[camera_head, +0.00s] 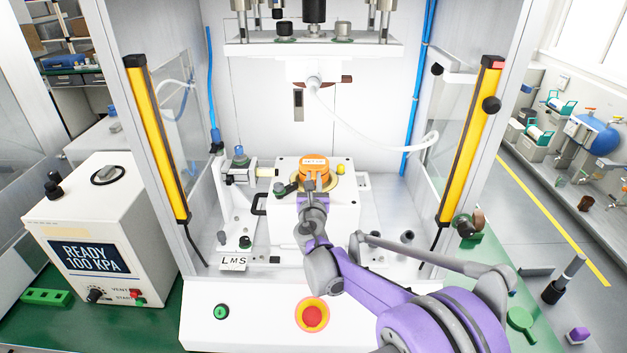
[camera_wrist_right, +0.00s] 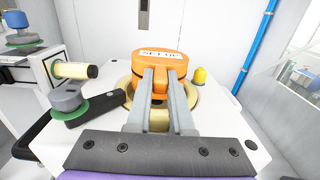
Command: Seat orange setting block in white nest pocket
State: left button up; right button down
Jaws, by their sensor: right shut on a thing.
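The orange setting block (camera_head: 314,166) with a white label is at the middle of the white nest (camera_head: 284,212) inside the press. In the right wrist view the orange block (camera_wrist_right: 158,62) stands over a gold ring (camera_wrist_right: 193,98) on top of the white nest (camera_wrist_right: 225,122). My right gripper (camera_wrist_right: 162,80) is shut on the block from the front; it also shows in the head view (camera_head: 311,180). The fingers hide the block's lower front, so I cannot tell whether it is fully down in the pocket. My left gripper is not in view.
A dark lever clamp (camera_wrist_right: 90,103) and a pale cylinder tip (camera_wrist_right: 75,70) lie left of the pocket. A yellow knob (camera_wrist_right: 199,75) stands at its right. Yellow light bars (camera_head: 157,138) flank the press opening. The upper plate (camera_head: 314,48) hangs above.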

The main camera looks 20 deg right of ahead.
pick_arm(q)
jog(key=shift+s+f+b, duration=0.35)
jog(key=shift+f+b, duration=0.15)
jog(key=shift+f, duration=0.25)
pick_arm(e)
jog(key=shift+f, duration=1.75)
jog(key=c, duration=0.7)
grip_release()
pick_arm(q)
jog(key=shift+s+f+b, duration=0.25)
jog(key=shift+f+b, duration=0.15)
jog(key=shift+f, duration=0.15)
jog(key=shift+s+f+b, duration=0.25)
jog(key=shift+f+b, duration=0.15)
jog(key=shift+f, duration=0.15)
pick_arm(e)
jog(key=v, duration=1.1)
